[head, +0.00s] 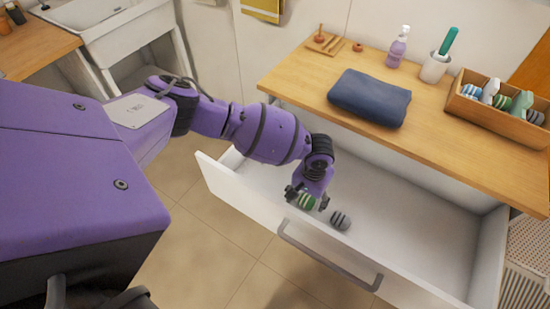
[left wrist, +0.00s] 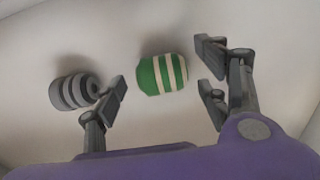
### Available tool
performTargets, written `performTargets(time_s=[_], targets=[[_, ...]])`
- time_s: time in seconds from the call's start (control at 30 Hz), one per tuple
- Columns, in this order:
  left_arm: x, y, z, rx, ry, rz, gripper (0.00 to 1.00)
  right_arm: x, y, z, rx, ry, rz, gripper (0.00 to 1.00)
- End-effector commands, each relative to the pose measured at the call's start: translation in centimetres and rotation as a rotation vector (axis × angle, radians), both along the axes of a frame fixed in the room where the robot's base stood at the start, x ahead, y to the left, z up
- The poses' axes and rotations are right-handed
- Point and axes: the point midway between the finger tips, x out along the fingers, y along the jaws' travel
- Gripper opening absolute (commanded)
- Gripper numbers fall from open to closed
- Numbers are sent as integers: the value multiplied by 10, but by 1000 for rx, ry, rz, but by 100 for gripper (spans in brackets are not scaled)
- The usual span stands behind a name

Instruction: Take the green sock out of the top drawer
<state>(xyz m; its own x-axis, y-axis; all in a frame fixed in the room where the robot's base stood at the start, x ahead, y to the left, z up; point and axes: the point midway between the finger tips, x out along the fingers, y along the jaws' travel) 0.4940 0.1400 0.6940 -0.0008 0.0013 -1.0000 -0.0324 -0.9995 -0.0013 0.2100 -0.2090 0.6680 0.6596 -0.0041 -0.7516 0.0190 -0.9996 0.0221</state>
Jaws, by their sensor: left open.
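The green sock (head: 308,201) is rolled up, with white stripes, and lies in the open top drawer (head: 400,222). It also shows in the left wrist view (left wrist: 162,75). A grey striped rolled sock (head: 341,220) lies beside it; in the left wrist view it is at the left (left wrist: 74,91), just outside one finger. My left gripper (head: 307,197) is inside the drawer, pointing down over the green sock. In the left wrist view the fingers (left wrist: 165,92) are open, with the green sock between and slightly beyond them. Whether they touch it cannot be told. My right gripper is not in view.
The drawer front with its handle (head: 325,262) stands pulled out below the wooden top (head: 430,130). On the top are a folded blue towel (head: 369,97), a pump bottle (head: 398,47), a cup (head: 435,67) and a wooden box (head: 500,118) of rolled items. The drawer's right part is empty.

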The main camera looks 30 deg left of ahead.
Motion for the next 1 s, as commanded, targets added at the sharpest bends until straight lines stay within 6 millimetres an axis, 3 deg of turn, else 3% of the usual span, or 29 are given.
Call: performTargets(time_s=[0.1, 0.33, 0.63, 0.87, 1.0], targets=[[2, -1, -9, 0, -3, -1, 67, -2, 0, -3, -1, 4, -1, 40], [2, 0, -9, 0, -5, -2, 67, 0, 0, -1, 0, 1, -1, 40], [2, 0, -9, 0, -4, -2, 30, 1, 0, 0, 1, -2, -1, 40], [2, 0, -9, 0, -4, -2, 29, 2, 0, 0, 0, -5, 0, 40], [3, 0, 1, -1, -6, -1, 29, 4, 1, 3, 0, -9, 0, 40]])
